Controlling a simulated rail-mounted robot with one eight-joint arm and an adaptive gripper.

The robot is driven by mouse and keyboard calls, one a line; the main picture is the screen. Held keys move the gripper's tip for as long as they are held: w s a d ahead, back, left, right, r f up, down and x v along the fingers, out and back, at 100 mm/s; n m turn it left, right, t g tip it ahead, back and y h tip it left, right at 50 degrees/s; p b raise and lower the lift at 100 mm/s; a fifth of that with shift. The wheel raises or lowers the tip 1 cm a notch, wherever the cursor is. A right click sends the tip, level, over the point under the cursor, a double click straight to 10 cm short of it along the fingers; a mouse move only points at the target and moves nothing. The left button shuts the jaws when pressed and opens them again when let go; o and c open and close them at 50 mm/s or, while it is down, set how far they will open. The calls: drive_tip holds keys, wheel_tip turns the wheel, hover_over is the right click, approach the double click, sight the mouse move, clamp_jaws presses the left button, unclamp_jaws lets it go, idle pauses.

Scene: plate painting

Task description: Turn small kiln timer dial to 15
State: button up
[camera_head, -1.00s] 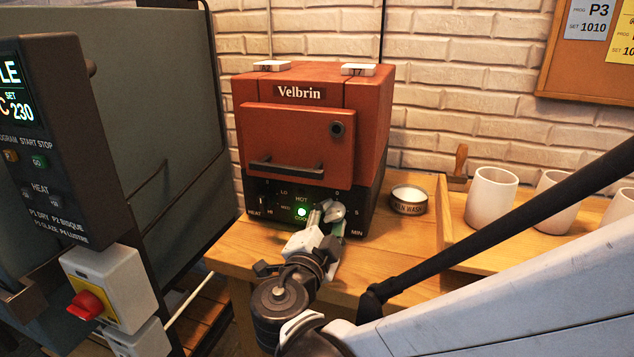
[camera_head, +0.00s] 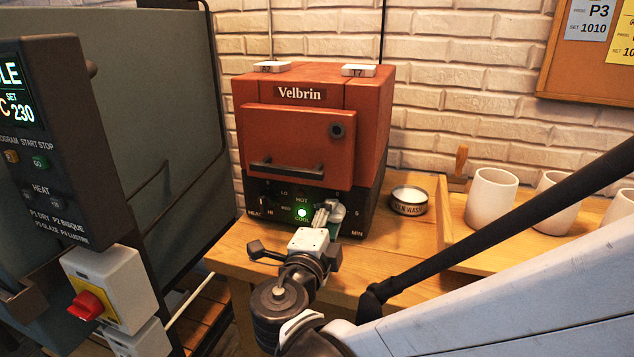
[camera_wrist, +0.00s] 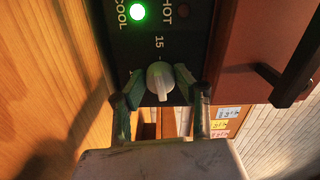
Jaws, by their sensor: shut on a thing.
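The small red kiln marked Velbrin (camera_head: 290,135) stands on the wooden bench, with a black control panel along its bottom. Its timer dial (camera_wrist: 160,80) is a pale knob with a raised grip bar, seen in the wrist view. My gripper (camera_wrist: 158,88) is shut on the dial, one finger on each side. The bar lies along the line toward the printed 15 (camera_wrist: 159,42); I cannot tell which end is the pointer. In the head view my gripper (camera_head: 328,212) covers the dial, and the 5 and MIN marks show to its right.
A green lamp (camera_head: 302,212) labelled COOL is lit on the panel. A round tin (camera_head: 409,207) stands right of the kiln, and white mugs (camera_head: 491,197) stand on a wooden tray farther right. A large grey kiln (camera_head: 165,120) with a control box is close on the left.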

drive_tip(key=o, duration=1.1)
drive_tip(key=v, duration=1.2)
